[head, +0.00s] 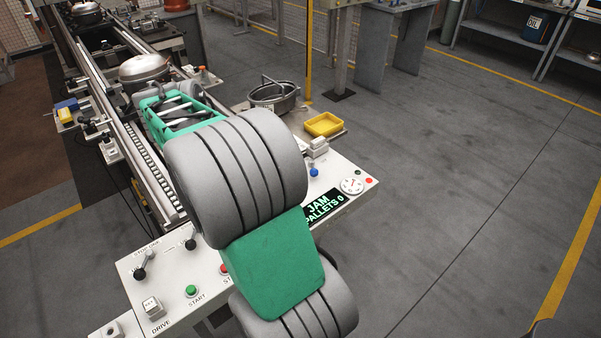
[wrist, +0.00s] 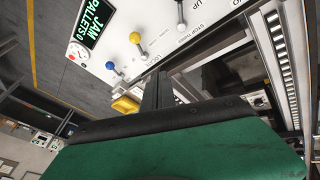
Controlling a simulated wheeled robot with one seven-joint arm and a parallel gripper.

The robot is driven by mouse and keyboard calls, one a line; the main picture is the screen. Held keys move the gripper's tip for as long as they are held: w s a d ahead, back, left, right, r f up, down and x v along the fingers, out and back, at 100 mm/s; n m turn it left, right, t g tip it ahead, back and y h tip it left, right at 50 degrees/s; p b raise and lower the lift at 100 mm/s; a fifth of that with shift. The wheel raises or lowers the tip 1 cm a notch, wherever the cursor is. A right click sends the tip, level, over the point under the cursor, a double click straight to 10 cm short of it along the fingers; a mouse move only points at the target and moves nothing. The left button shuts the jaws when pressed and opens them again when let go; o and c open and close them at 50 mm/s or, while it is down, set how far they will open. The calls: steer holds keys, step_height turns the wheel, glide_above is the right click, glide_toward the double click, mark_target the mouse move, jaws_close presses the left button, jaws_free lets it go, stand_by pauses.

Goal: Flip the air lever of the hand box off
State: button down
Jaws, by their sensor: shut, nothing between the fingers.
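The control panel (head: 352,168) carries a blue-knobbed lever (head: 314,172) in the head view, just right of my arm. In the wrist view the panel shows the blue knob (wrist: 112,67), a yellow-knobbed lever (wrist: 136,38) and a white-tipped lever (wrist: 181,26). I cannot read which lever is marked for air. My gripper (wrist: 158,88) is shut and empty, its dark fingers pointing up the wrist view, below the yellow lever and apart from it in the picture. My arm hides the gripper and the middle of the panel in the head view.
A display (head: 322,209) reads JAM, PALLETS 0. The nearer panel part has black-knobbed levers (head: 140,273) and a green START button (head: 191,291). A yellow tray (head: 324,125) sits behind. Floor at right is clear.

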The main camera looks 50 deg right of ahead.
steer(key=s+d+f+m+g, duration=0.1)
steer(key=d+f+m, duration=0.1)
steer(key=d, duration=0.4)
steer(key=s+d+f+m+g+h, duration=0.1)
steer(key=d+f+m+g, duration=0.1)
steer(key=d, duration=0.4)
steer(key=shift+f+b, duration=0.3)
steer(key=shift+b, duration=0.05)
steer(key=shift+d, duration=0.1)
glide_toward(313, 168)
steer(key=w+f, duration=0.1)
steer(key=a+f, duration=0.1)
steer(key=f, duration=0.1)
steer(key=w+f, duration=0.1)
steer(key=f, duration=0.1)
steer(key=shift+w+a, duration=0.15)
steer(key=shift+w, duration=0.2)
steer(key=s+d, duration=0.1)
steer(key=s, duration=0.2)
steer(key=shift+d+f, duration=0.25)
steer(key=shift+d, duration=0.15)
steer(key=shift+s+d+f, duration=0.15)
